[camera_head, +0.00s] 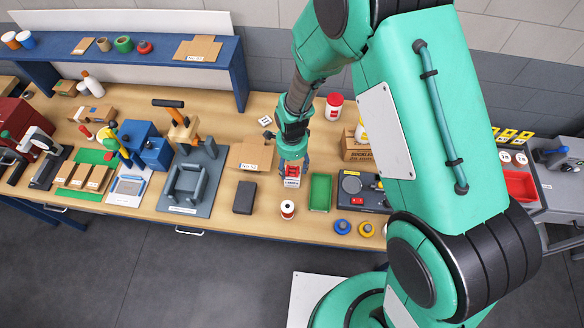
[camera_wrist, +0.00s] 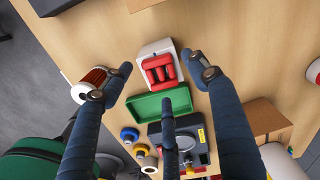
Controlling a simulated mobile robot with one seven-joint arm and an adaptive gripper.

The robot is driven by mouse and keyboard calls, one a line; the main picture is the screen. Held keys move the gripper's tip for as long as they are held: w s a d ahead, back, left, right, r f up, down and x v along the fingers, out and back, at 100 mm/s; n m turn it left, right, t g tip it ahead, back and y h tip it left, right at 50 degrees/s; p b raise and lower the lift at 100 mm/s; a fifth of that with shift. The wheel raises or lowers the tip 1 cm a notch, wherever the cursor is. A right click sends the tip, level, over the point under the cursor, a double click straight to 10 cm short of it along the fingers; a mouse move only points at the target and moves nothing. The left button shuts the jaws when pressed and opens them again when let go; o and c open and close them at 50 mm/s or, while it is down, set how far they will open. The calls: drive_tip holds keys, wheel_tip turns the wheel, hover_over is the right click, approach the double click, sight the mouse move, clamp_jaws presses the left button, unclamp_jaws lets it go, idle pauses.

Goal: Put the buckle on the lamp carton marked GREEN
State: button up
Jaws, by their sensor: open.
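A red ribbed piece (camera_wrist: 160,70) sits on a small white block (camera_wrist: 150,48) on the bench; I cannot tell whether it is the buckle. The red piece also shows in the head view (camera_head: 292,169), below my gripper (camera_head: 293,160). In the wrist view my gripper (camera_wrist: 160,72) is open, its dark fingers spread around the block, with nothing held. I cannot make out a carton marked GREEN. A flat brown carton (camera_head: 243,157) with an unclear label lies just left of my gripper. An open brown carton (camera_head: 355,148) stands to the right.
A green tray (camera_head: 320,193) and a dark device (camera_head: 356,196) lie right of the block, a copper-coloured spool (camera_head: 287,210) in front. A black block (camera_head: 244,197) and grey fixture (camera_head: 188,184) stand left. A red-and-white jar (camera_head: 334,106) stands behind. Bench is bare between them.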

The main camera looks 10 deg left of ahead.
wheel_tip(320, 180, up, 11)
drive_tip(key=shift+b, duration=0.45)
idle(0.9)
wheel_tip(320, 180, up, 12)
drive_tip(key=r+n+t, duration=0.1)
drive_tip(key=n, duration=0.2)
hover_over(293, 170)
drive_tip(key=d, duration=0.7)
drive_tip(key=s+d+r+n+t, duration=0.1)
drive_tip(key=s+d+r+n, duration=0.2)
drive_tip(key=d+r, duration=0.5)
drive_tip(key=s+d+r+n+t, duration=0.1)
drive_tip(key=s+d+r+n, duration=0.2)
drive_tip(key=s+d+r, duration=0.3)
drive_tip(key=s+d+r+n+t, duration=0.2)
drive_tip(key=s+d+r+n, duration=0.2)
drive_tip(key=s+d+r, duration=0.3)
drive_tip(key=s+r, duration=0.1)
drive_tip(key=s, duration=0.3)
drive_tip(key=shift+s+r+t, duration=0.15)
drive_tip(key=shift+r+t, duration=0.05)
drive_tip(key=shift+t, duration=0.1)
